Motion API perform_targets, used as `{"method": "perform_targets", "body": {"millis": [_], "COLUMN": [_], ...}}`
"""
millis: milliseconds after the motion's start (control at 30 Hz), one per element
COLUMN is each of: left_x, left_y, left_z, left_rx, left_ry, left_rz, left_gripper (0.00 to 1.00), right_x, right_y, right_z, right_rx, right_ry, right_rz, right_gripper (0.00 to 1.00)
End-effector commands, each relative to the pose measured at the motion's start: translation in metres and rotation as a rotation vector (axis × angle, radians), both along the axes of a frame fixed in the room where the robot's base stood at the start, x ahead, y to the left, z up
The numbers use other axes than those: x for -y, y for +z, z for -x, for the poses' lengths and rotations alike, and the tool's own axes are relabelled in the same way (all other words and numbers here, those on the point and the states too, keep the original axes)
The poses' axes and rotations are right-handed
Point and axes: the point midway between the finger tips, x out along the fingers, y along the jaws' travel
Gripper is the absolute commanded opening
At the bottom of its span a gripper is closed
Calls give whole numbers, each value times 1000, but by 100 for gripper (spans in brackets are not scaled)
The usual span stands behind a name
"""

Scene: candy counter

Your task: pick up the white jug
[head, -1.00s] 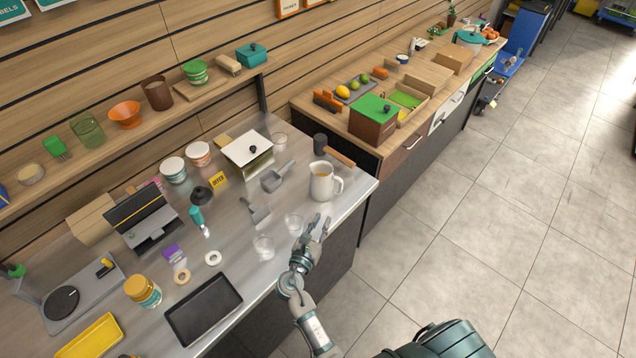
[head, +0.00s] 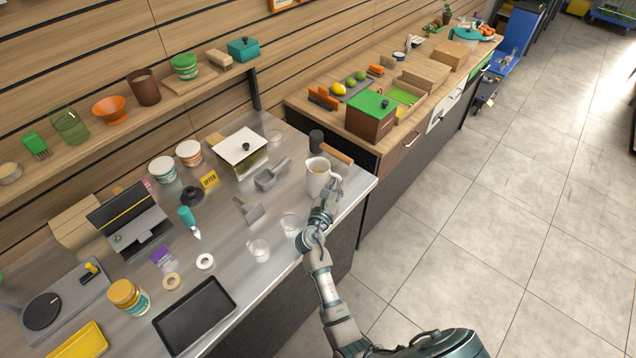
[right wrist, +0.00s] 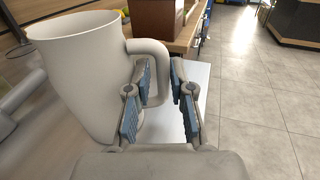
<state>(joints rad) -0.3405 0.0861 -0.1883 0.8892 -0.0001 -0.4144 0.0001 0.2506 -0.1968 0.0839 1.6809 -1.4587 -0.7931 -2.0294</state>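The white jug (head: 316,178) stands upright near the right end of the grey counter in the head view. In the right wrist view the jug (right wrist: 82,75) fills the left side, with its handle pointing right. My right gripper (head: 332,188) is at the jug's handle side. In the right wrist view its two fingers (right wrist: 160,92) are apart, with the lower part of the handle between them. The fingers do not visibly close on the handle. My left gripper is not in view.
A grey scoop (head: 270,176) and a black-headed mallet (head: 330,148) lie near the jug. A wooden counter (head: 300,101) with a green-lidded box (head: 371,120) stands behind.

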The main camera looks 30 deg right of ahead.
Motion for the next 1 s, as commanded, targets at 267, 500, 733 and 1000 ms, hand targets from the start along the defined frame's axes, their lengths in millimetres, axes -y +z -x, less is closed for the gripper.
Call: {"method": "perform_targets", "body": {"millis": [267, 500, 733, 1000], "left_x": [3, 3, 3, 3], "left_y": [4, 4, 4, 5], "left_z": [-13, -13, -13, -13], "left_rx": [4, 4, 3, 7], "left_ry": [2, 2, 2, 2], "left_rz": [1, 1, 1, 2], "left_gripper": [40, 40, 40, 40], "right_x": [11, 11, 11, 11], "right_y": [1, 1, 2, 7], "right_z": [-9, -9, -9, -9], "right_rx": [1, 1, 3, 4], "right_ry": [0, 0, 0, 0], "right_rz": [1, 1, 1, 0], "right_gripper": [22, 0, 0, 0]}}
